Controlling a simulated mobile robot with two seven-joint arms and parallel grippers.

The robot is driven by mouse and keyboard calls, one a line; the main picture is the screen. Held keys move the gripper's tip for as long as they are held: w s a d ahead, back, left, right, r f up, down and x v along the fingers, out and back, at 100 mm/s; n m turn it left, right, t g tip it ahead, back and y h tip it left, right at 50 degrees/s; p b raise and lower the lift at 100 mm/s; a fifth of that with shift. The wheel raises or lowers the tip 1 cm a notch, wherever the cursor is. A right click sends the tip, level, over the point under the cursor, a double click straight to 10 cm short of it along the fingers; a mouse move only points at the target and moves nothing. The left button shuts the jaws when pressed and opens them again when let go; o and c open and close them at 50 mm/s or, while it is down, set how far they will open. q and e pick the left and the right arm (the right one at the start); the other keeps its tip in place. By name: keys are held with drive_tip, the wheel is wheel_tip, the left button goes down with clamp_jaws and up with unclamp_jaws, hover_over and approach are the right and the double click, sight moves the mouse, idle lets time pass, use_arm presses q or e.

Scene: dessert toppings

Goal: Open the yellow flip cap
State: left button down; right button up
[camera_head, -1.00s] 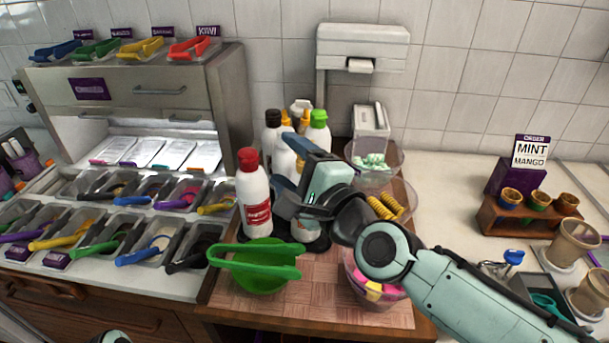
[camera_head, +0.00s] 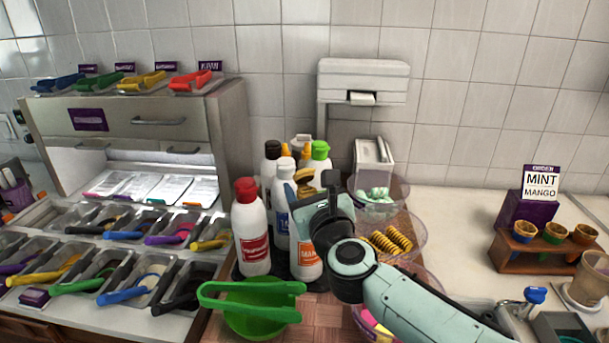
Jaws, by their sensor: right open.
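A white bottle with an orange "MAN…" label (camera_head: 306,262) stands in the front of the bottle group, partly covered by my right arm. A yellowish cap (camera_head: 303,177) shows just above and behind my right gripper; I cannot tell whether its lid is raised or which bottle it belongs to. Another yellow-orange nozzle (camera_head: 285,150) shows farther back. My right gripper (camera_head: 316,196) is open over the front bottle, close to the yellowish cap; contact cannot be told. My left gripper is out of view.
A red-capped bottle (camera_head: 251,235) stands close left, a green-capped one (camera_head: 320,151) behind. A green bowl (camera_head: 255,318) with green tongs (camera_head: 250,288) lies in front. Clear bowls (camera_head: 405,226) stand to the right. Topping trays fill the left counter.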

sight(305, 179)
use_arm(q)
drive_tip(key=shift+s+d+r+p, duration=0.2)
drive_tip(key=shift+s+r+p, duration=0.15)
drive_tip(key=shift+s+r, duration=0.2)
use_arm(e)
drive_tip(key=shift+w+a, duration=0.2)
drive_tip(key=shift+w, duration=0.7)
drive_tip(key=shift+w+a, duration=0.15)
drive_tip(key=shift+w, duration=0.75)
